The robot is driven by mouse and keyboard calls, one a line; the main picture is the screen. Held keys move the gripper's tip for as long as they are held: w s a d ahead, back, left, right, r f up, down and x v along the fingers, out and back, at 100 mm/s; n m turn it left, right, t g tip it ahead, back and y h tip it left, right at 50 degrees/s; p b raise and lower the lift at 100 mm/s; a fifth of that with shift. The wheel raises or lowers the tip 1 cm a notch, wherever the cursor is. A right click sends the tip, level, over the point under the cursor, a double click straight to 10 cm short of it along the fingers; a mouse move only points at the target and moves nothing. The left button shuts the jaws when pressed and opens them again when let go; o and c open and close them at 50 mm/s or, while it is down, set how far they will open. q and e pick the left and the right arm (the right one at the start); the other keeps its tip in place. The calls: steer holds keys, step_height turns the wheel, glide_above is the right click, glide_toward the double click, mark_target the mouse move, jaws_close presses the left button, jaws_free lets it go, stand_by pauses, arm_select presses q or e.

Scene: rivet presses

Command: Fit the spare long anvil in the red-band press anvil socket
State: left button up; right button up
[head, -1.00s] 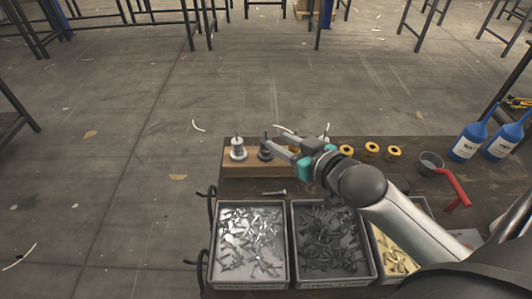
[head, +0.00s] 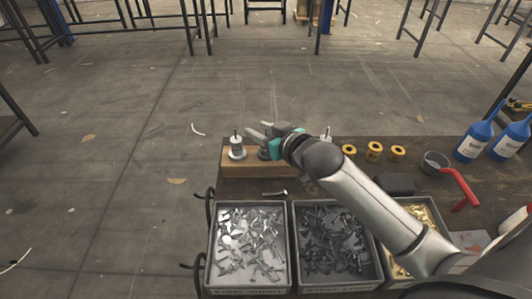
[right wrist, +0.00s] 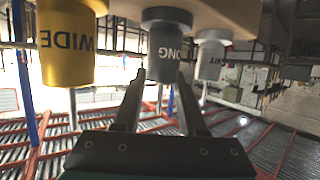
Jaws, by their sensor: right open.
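The spare long anvil (right wrist: 166,45) is dark grey and marked "ONG" in the right wrist view, the rest of its label hidden. It also shows in the head view (head: 263,152), on a wooden block (head: 232,167), partly behind my gripper. My right gripper (right wrist: 160,78) is open, with its fingertips at the anvil's two sides; I cannot tell whether they touch it. In the head view the right gripper (head: 258,131) is over the block. My left gripper and the red-band press are not in view.
Trays of steel (head: 213,255) and dark parts (head: 298,255) stand in front. Several yellow flanged pieces (head: 374,150), a red handle (head: 456,184) and blue bottles (head: 472,140) are to the right.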

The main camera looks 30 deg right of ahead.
steer(key=shift+w+f, duration=0.1)
steer(key=shift+w, duration=0.15)
jaws_close()
stand_by(1.4)
